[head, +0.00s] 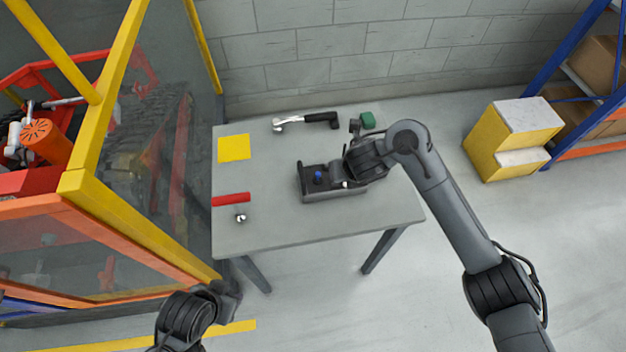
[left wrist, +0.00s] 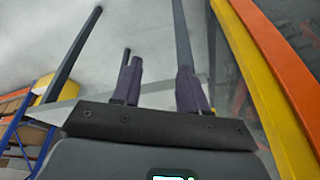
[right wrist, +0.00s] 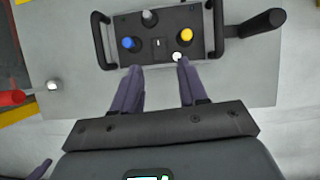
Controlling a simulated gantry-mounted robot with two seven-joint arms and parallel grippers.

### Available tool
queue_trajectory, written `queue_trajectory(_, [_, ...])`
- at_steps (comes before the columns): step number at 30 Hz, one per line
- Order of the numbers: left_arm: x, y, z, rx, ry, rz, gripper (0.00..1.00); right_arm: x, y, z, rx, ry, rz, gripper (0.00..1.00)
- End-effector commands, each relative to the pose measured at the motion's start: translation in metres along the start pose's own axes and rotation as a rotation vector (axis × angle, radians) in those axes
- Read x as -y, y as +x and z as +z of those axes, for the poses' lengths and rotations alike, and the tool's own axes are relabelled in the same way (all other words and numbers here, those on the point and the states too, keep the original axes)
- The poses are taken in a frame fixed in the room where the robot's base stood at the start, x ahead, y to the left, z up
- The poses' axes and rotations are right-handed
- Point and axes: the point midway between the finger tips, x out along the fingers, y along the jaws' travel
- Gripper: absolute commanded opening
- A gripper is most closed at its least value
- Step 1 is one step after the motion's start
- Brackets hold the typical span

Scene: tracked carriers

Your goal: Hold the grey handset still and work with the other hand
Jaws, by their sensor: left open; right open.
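The grey handset (head: 330,192) lies on the grey table, a box with a blue knob on top. The right wrist view shows its dark top (right wrist: 160,48) with blue, grey, yellow and white knobs and a bar handle at each side. My right gripper (right wrist: 160,67) is open, its fingertips at the handset's near edge; I cannot tell whether they touch. In the head view my right wrist covers the handset's right end. My left gripper (left wrist: 157,68) is open and empty. In the head view it is low, off the table's front left corner.
On the table (head: 285,225) lie a yellow square (head: 234,148), a red handle (head: 231,199), a black-handled tool (head: 305,120) and a green block (head: 368,120). A yellow-framed enclosure (head: 105,205) stands close on the left. A yellow step block (head: 512,135) stands on the right.

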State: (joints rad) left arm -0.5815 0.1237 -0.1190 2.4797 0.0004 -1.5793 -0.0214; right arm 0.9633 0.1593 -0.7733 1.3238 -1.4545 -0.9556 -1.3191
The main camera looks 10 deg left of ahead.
Motion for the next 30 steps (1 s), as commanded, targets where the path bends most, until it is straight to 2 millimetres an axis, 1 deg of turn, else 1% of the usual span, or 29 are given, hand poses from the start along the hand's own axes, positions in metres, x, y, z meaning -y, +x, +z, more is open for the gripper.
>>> queue_trajectory(5, [0.000, 0.000, -0.009, -0.046, 0.132, -0.003, 0.43, -0.001, 0.000, 0.000, 0.001, 0.001, 0.001, 0.43])
queue_trajectory(8, [0.000, 0.003, -0.020, -0.107, 0.271, -0.015, 0.43, -0.001, 0.000, 0.000, 0.001, 0.002, 0.001, 0.43])
queue_trajectory(11, [-0.007, 0.013, -0.032, -0.177, 0.464, -0.030, 0.43, -0.001, 0.000, 0.000, 0.002, 0.003, 0.001, 0.43])
queue_trajectory(14, [-0.020, 0.026, -0.049, -0.264, 0.708, -0.064, 0.43, -0.001, 0.000, 0.000, 0.002, 0.003, 0.001, 0.43])
queue_trajectory(17, [-0.035, 0.037, -0.077, -0.375, 0.984, -0.135, 0.43, -0.001, 0.000, 0.000, 0.002, 0.004, 0.001, 0.43])
queue_trajectory(18, [-0.041, 0.040, -0.090, -0.422, 1.100, -0.174, 0.43, -0.001, 0.000, 0.000, 0.002, 0.004, 0.001, 0.43])
queue_trajectory(20, [-0.051, 0.045, -0.111, -0.493, 1.279, -0.246, 0.43, -0.001, 0.000, 0.000, 0.002, 0.004, 0.001, 0.43])
queue_trajectory(21, [-0.057, 0.047, -0.127, -0.541, 1.402, -0.305, 0.43, -0.001, 0.000, 0.000, 0.002, 0.004, 0.001, 0.43])
queue_trajectory(24, [-0.067, 0.051, -0.164, -0.634, 1.662, -0.460, 0.43, -0.001, 0.000, 0.000, 0.002, 0.004, 0.001, 0.43])
queue_trajectory(27, [-0.069, 0.052, -0.190, -0.679, 1.813, -0.569, 0.43, -0.001, 0.000, 0.000, 0.002, 0.004, 0.001, 0.43])
queue_trajectory(30, [-0.063, 0.051, -0.211, -0.689, 1.883, -0.631, 0.43, -0.001, 0.000, 0.000, 0.002, 0.004, 0.001, 0.43])
